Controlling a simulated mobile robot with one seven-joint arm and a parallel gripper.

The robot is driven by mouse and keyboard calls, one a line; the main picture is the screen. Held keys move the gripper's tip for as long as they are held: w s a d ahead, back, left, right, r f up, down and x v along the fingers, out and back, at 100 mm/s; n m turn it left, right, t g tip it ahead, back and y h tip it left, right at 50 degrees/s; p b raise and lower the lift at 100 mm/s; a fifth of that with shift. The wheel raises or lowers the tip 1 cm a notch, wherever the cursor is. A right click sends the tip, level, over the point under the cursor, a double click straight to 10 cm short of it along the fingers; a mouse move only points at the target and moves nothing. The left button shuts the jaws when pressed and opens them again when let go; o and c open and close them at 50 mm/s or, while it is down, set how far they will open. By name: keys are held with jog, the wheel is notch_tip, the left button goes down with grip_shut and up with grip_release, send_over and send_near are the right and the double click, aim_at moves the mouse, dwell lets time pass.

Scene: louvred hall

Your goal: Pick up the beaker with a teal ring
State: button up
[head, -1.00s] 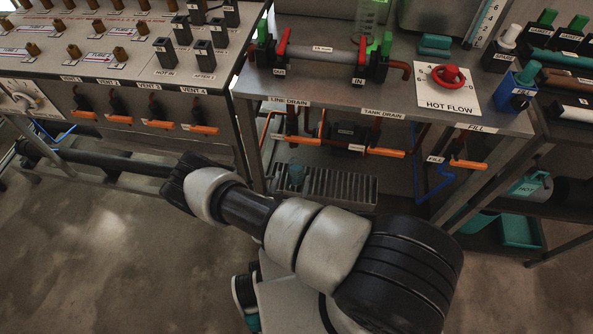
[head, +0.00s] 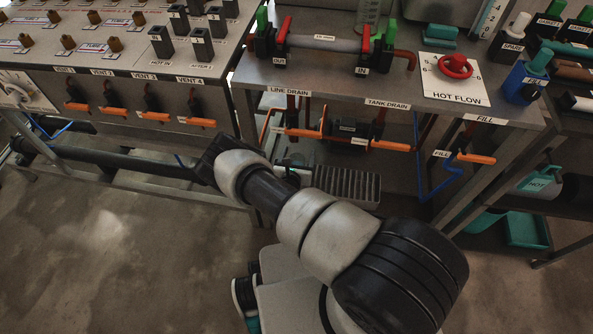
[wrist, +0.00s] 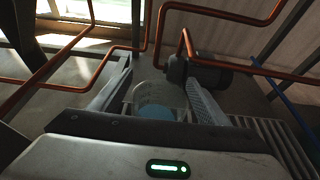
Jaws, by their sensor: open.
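A clear beaker (wrist: 158,96) with a blue-teal band low on it stands between my fingers in the wrist view. My gripper (wrist: 160,82) is open, one finger on each side of the beaker, and I cannot tell whether either finger touches it. The beaker's lower part is hidden by the gripper body. In the head view my wrist covers most of this spot, at the left end of a ribbed grate (head: 347,186) under the bench.
Orange-brown pipes (wrist: 225,14) and a dark cylinder (wrist: 205,75) lie just beyond the beaker. Above are the bench top (head: 330,80) and orange valve handles (head: 390,146). Another clear graduated vessel (head: 368,16) stands at the back of the bench. Open floor lies in front.

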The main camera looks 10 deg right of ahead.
jog(key=c, duration=1.4)
jog(key=shift+r, duration=0.15)
